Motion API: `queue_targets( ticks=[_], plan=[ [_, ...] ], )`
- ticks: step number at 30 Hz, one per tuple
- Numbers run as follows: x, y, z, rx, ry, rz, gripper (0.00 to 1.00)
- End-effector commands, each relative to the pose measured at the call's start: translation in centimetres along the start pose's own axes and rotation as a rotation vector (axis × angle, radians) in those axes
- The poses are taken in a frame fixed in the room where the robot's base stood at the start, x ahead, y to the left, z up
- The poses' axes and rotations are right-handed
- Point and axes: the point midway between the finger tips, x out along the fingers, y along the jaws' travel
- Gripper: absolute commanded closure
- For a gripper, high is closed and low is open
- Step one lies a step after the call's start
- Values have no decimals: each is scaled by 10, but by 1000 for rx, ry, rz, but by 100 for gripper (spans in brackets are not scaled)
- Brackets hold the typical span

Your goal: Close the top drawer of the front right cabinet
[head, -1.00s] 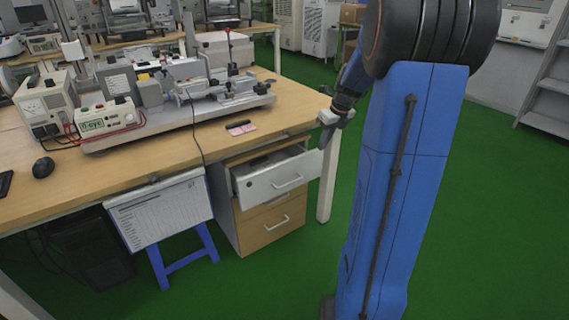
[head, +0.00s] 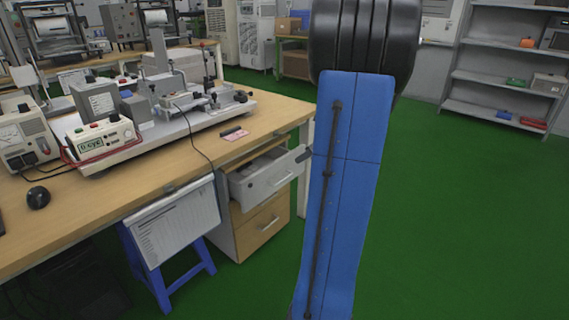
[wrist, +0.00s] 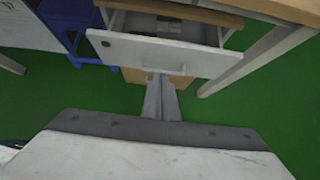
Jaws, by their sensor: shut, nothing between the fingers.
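The cabinet (head: 226,215) stands under the right end of the workbench. Its top drawer (head: 268,183) has a white front with a bar handle and is pulled out. In the wrist view the drawer front (wrist: 125,50) spans the top middle, with the drawer's inside visible behind it. My gripper (wrist: 161,80) is shut and empty, its fingertips at the lower edge of the drawer front, close to the handle. I cannot tell whether they touch it. In the head view only a dark tip of my gripper (head: 304,156) shows by the drawer's right edge; my arm hides the rest.
The closed wooden lower drawer (head: 262,229) is below. A workbench (head: 130,178) with instruments lies above, and its pale leg (wrist: 255,58) stands right of the drawer. A blue stool (head: 170,270) is left of the cabinet. Green floor (head: 460,220) is clear to the right.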

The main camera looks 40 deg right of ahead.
Motion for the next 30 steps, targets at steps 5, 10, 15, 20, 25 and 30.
queue_targets(
  ticks=[5,10,15,20,25,30],
  plan=[
    [26,1,0,1,3,5,100],
    [56,2,0,0,3,5,100],
    [86,2,0,1,3,6,100],
    [106,2,11,-3,2,4,100],
    [118,1,23,-2,2,3,100],
    [122,1,28,-1,2,2,100]
  ],
)
